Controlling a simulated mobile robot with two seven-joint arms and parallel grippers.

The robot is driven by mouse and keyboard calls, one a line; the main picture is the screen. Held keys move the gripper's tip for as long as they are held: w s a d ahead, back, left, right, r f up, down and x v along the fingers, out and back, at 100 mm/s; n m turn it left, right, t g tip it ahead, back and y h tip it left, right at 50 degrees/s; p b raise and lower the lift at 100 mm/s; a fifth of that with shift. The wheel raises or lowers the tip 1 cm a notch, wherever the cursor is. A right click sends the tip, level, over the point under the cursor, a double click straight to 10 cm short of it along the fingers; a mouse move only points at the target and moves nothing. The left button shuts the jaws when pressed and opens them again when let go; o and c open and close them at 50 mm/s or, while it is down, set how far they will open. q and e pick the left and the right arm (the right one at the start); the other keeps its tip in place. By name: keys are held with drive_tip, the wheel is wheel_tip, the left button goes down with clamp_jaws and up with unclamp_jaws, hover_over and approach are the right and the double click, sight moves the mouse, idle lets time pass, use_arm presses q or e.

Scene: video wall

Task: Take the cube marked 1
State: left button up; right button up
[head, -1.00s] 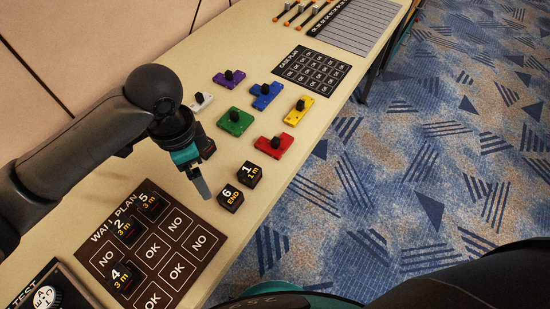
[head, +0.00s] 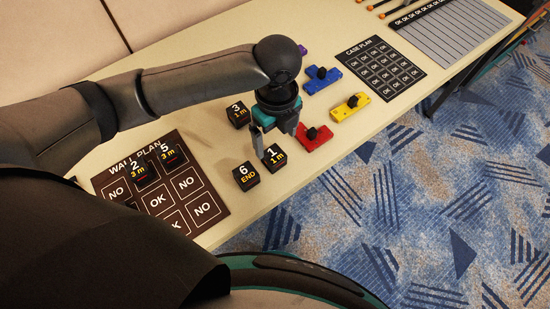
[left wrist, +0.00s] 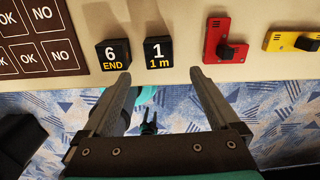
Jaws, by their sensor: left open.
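The cube marked 1 (head: 274,158) is black with a white 1 and yellow "1 m", and sits on the table near its front edge. It also shows in the left wrist view (left wrist: 159,52), beyond the fingertips and between their lines. The cube marked 6 (head: 245,176) stands just left of it, close by. My left gripper (head: 275,142) is open and empty, above and just behind the cube marked 1. In the left wrist view its two fingers (left wrist: 162,75) are apart with nothing between them.
A red piece (head: 315,139) lies close to the right of cube 1, with a yellow piece (head: 352,107) farther right. The cube marked 3 (head: 237,114) stands behind. The wall plan board (head: 203,210) holds cubes at left. The case plan (head: 381,68) lies at right.

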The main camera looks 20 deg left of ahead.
sight(275, 156)
use_arm(q)
wheel_tip(275, 156, down, 3)
drive_tip(key=shift+f+b, duration=0.1)
drive_tip(key=shift+b, duration=0.2)
drive_tip(key=shift+f, duration=0.45)
wheel_tip(275, 156, down, 4)
drive_tip(key=shift+f+b, duration=0.2)
drive_tip(key=shift+b, duration=0.85)
drive_tip(key=shift+r, duration=0.1)
drive_tip(key=c, duration=1.5)
drive_tip(key=shift+r, duration=0.1)
